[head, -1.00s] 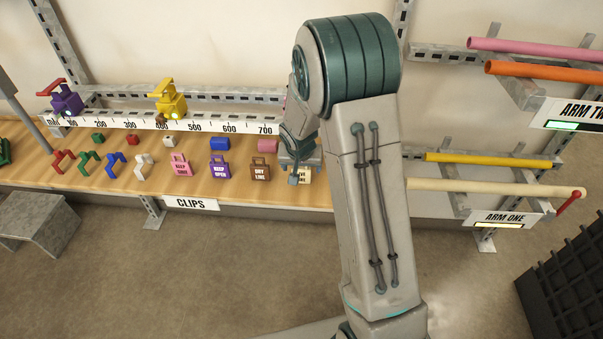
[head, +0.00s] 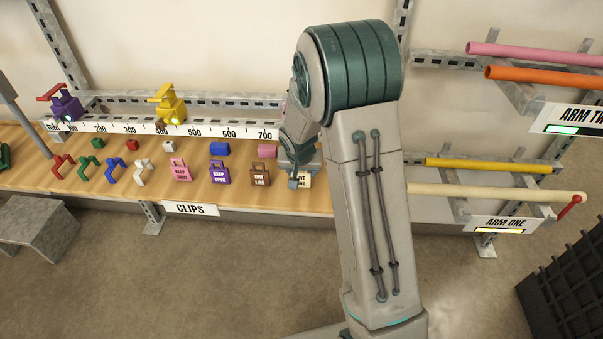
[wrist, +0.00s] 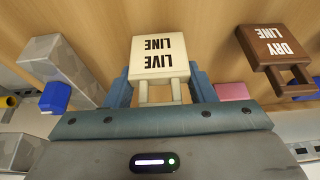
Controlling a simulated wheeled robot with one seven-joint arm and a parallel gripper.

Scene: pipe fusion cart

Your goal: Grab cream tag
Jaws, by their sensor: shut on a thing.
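The cream tag (wrist: 158,58), marked LIVE LINE, shows large in the wrist view between the two blue-grey fingers of my gripper (wrist: 160,88). My gripper is shut on it near its loop end. In the head view the cream tag (head: 304,180) is partly hidden behind my gripper (head: 299,176), at the right end of the row of tags on the wooden bench. I cannot tell whether the tag touches the bench.
The brown DRY LINE tag (head: 260,173) stands just left of my gripper, then the purple (head: 219,172) and pink (head: 181,170) tags. Behind them are small blocks, such as a blue one (head: 219,148), and the ruler rail (head: 215,130). The cream pipe (head: 495,194) lies to the right.

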